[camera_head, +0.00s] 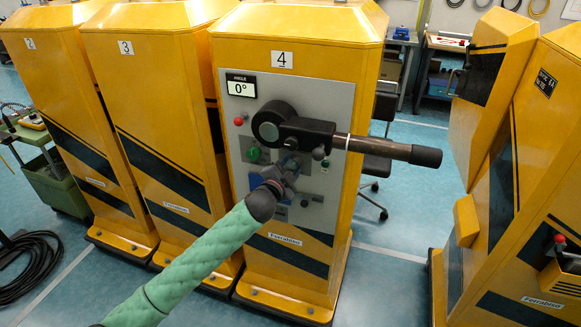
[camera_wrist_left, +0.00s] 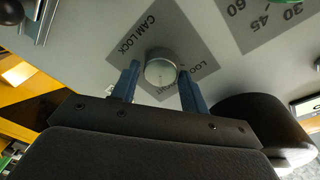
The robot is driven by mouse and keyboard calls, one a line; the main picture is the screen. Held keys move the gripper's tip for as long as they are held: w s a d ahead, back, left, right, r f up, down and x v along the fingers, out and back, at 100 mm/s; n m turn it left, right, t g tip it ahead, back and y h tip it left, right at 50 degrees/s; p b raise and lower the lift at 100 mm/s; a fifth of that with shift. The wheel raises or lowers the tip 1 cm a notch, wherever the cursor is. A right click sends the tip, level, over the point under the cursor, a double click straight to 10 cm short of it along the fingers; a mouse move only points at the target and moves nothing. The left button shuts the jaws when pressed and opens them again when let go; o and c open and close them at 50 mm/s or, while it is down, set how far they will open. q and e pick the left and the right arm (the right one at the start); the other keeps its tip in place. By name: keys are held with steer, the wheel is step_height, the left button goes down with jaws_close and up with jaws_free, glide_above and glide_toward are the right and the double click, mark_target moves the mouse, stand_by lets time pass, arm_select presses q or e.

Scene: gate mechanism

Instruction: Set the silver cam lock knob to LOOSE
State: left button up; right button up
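The silver cam lock knob (camera_wrist_left: 161,70) shows in the left wrist view on a grey label plate (camera_wrist_left: 140,32) marked CAM LOCK. The LOOSE wording beside it is partly covered by the knob and a finger, and the knob's setting is too small to read. My left gripper (camera_wrist_left: 158,74) has its two blue fingers on either side of the knob, with a gap on the left and almost none on the right. In the head view my left gripper (camera_head: 287,177) is at the panel of cabinet 4 and hides the knob. My right gripper is not in view.
A black crank arm (camera_head: 330,137) with a dark handle sticks out to the right, just above my left gripper. Another yellow cabinet (camera_head: 520,190) stands at the right.

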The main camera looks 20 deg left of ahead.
arm_select(q)
steer(key=c, duration=0.6)
steer(key=shift+o, duration=0.2)
